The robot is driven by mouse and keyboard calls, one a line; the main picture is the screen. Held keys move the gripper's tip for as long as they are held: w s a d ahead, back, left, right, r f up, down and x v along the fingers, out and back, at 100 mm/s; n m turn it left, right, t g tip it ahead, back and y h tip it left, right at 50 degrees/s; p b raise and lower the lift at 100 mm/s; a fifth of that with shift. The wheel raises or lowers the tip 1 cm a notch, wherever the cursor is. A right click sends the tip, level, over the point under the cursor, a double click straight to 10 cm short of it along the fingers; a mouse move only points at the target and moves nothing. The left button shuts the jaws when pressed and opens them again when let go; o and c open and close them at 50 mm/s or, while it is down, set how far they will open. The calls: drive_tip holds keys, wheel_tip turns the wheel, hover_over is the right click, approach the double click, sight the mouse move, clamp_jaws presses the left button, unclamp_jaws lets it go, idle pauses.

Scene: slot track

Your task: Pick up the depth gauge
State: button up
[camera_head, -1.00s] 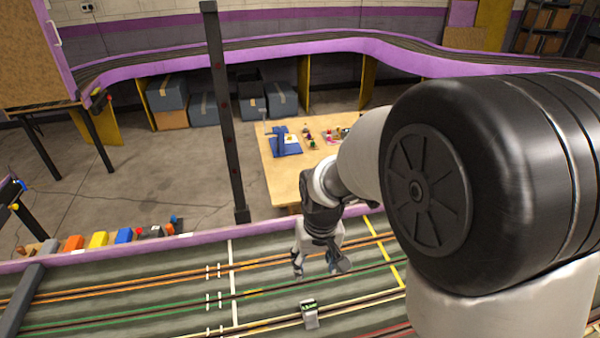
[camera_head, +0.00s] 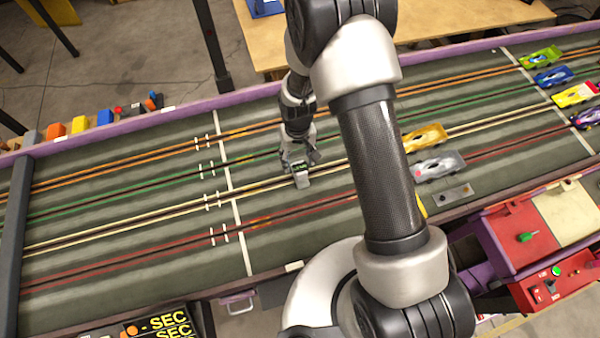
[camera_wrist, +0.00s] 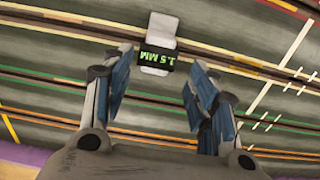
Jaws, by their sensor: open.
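The depth gauge (camera_wrist: 158,28) is a small pale grey block with a dark display end reading "1.5 MM" in green. It lies on the grey track across a slot line. In the head view the gauge (camera_head: 301,179) shows just in front of my gripper (camera_head: 299,159), which partly hides it. In the wrist view my gripper (camera_wrist: 162,66) is open, with its blue-padded fingers to the left and right of the gauge's display end. Nothing is held between them. I cannot tell whether a finger touches the gauge.
The track (camera_head: 120,205) has orange, green, cream and red lanes. A yellow car (camera_head: 424,138) and a silver car (camera_head: 438,166) stand right of my arm. Several cars are farther right. A red control box (camera_head: 555,288) sits at the lower right. The track left of the gauge is clear.

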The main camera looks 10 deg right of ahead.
sight(300, 167)
drive_tip(key=f, duration=0.2)
drive_tip(key=f+b, duration=0.1)
drive_tip(key=f, duration=0.3)
drive_tip(key=shift+s+d+f+b, duration=0.25)
drive_tip(key=shift+d+f+b, duration=0.05)
drive_tip(key=shift+f+b, duration=0.1)
drive_tip(key=shift+r, duration=0.1)
drive_tip(key=shift+c, duration=0.4)
clamp_jaws()
